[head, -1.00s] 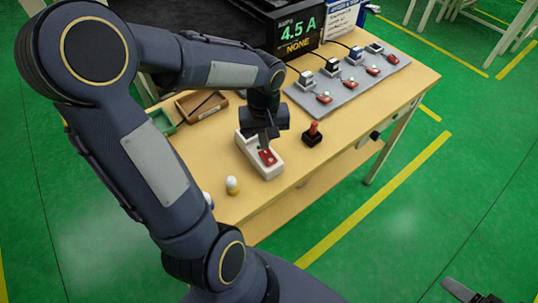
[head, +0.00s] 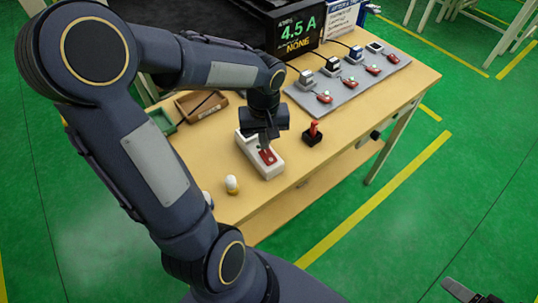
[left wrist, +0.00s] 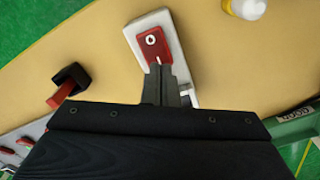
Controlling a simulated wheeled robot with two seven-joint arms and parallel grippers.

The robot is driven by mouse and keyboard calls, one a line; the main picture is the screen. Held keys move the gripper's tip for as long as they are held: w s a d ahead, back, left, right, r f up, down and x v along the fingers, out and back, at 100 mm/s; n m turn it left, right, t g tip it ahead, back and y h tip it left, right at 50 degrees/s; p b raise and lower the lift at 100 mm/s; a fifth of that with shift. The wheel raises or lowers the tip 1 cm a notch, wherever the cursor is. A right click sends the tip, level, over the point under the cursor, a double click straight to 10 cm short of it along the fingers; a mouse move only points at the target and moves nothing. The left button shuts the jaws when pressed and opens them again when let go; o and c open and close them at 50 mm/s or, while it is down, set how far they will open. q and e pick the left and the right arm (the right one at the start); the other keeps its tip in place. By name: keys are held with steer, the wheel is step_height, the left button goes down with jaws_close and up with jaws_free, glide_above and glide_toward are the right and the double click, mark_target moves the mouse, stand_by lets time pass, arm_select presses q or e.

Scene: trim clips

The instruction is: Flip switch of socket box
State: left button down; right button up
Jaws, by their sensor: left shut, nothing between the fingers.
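The white socket box (head: 268,171) lies on the wooden table, with a red rocker switch (head: 268,156) on its near end. In the left wrist view the red switch (left wrist: 151,45) shows a white ring mark, and the white box (left wrist: 183,78) runs back under my gripper. My left gripper (head: 264,148) points down over the box, and its shut, empty fingertips (left wrist: 159,68) are at the edge of the switch. I cannot tell whether they touch it. Part of the box is hidden behind the gripper. Part of my right gripper (head: 470,292) shows at the lower right edge, away from the table.
A black base with a red lever (head: 313,134) stands just right of the box. A white and yellow bottle (head: 232,185) stands at the left. Several plugs with red switches sit on a grey board (head: 310,103) at the back. A display (head: 298,30) reads 4.5 A and NONE.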

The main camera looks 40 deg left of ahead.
arm_select(q)
steer(key=shift+f+b, duration=0.75)
steer(key=shift+f, duration=0.2)
stand_by(0.3)
steer(key=shift+r+p, duration=2.8)
steer(key=shift+r, duration=0.75)
